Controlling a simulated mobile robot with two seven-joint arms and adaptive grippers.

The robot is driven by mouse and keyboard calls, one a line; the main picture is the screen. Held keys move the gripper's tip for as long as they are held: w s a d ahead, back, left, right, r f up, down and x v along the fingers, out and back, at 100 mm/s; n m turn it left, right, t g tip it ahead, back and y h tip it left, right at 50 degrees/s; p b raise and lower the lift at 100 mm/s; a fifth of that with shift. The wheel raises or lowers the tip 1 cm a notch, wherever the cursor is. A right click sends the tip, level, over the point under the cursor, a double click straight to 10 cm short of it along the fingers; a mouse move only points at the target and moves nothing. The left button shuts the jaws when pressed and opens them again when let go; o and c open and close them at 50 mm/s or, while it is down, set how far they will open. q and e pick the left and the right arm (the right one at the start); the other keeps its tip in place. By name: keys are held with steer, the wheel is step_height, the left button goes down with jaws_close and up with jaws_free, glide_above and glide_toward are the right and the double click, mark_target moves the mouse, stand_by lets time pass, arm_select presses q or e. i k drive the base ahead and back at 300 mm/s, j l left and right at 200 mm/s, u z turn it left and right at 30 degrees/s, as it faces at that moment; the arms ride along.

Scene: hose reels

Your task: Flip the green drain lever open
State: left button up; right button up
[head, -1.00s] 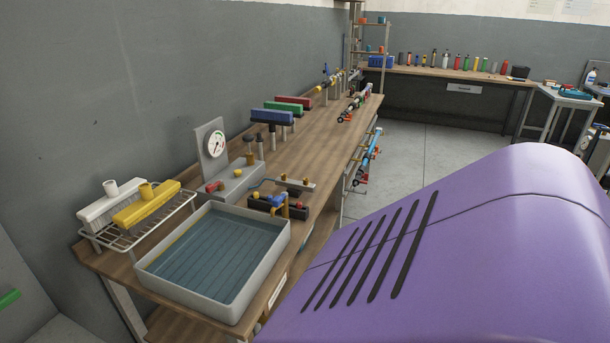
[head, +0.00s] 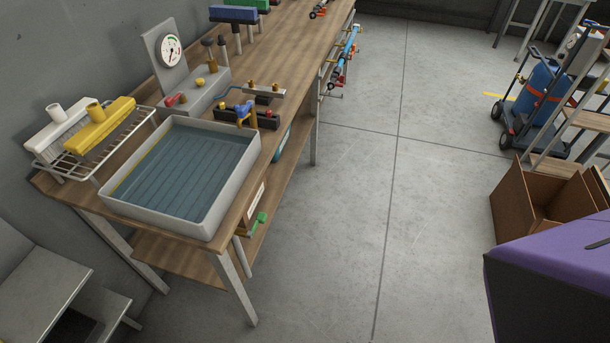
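The green drain lever (head: 259,222) is small in the head view. It is on a valve at the front side of the wooden workbench (head: 300,50), below the top and just right of the water tray's near corner. A brass-coloured part shows beside it. The grey tray (head: 205,229) holds water and stands on the bench's near end. Neither of my grippers is in view, and nothing touches the lever.
A wire rack (head: 122,148) with a white and a yellow brush stands left of the tray. A gauge stand (head: 168,60) is behind it. The grey floor (head: 370,220) before the bench is clear. An open cardboard box (head: 540,205) and a blue cart (head: 540,95) stand at right.

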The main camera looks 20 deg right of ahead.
mark_target(261, 217)
steer(key=i+z, duration=0.2)
steer(key=i, duration=0.35)
steer(key=l+u, duration=1.95)
steer(key=l, duration=0.15)
steer(key=k+j, duration=0.05)
